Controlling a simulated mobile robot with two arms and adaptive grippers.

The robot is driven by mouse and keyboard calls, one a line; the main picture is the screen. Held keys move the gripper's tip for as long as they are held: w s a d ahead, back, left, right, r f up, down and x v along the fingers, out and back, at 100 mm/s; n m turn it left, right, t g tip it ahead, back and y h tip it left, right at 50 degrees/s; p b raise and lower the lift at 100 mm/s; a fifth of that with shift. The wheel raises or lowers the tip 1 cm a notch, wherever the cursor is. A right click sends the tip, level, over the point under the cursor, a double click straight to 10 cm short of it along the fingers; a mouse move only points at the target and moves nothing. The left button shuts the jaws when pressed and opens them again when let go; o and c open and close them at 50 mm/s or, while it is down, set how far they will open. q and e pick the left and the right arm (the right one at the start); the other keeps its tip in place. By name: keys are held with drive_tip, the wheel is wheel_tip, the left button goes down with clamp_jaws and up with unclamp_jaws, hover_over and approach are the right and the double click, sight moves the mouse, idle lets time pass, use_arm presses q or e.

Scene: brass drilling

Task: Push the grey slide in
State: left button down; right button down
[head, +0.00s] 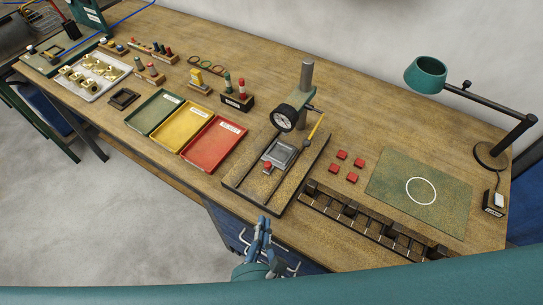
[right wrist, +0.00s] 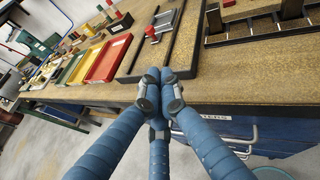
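The grey slide (head: 280,153) sits on the dark-railed base (head: 298,180) of the gauge stand in the head view. A red knob (head: 267,166) is at its front end. In the right wrist view the slide (right wrist: 165,20) and its red knob (right wrist: 150,31) show near the top. My right gripper (head: 263,222) is in front of the table edge, apart from the slide and knob. In the right wrist view my right gripper (right wrist: 160,84) has its fingertips together with nothing between them. My left gripper is not in view.
A dial gauge (head: 284,118) on a post stands behind the slide. A red tray (head: 214,143) lies left of the base. Several red blocks (head: 351,177) and a dark slotted rack (head: 350,218) lie right of it. Blue drawers (right wrist: 245,130) are below the table edge.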

drive_tip(key=w, duration=0.3)
drive_tip(key=shift+d+r+b, duration=0.15)
drive_tip(key=shift+d+b, duration=0.1)
drive_tip(key=shift+b, duration=0.1)
drive_tip(key=b, duration=0.4)
approach(268, 185)
drive_tip(key=w, duration=0.1)
drive_tip(key=w+r, duration=0.1)
drive_tip(key=shift+w+d, duration=0.25)
drive_tip(key=shift+w, duration=0.05)
drive_tip(key=x, duration=0.2)
drive_tip(key=b+x, duration=0.1)
drive_tip(key=x, duration=0.1)
drive_tip(key=r+x, duration=0.1)
drive_tip(key=x, duration=0.1)
drive_tip(key=shift+w, duration=0.15)
drive_tip(key=shift+w+b, duration=0.2)
drive_tip(key=shift+b, duration=0.15)
drive_tip(key=shift+w+d+r, duration=0.1)
drive_tip(key=shift+w, duration=0.1)
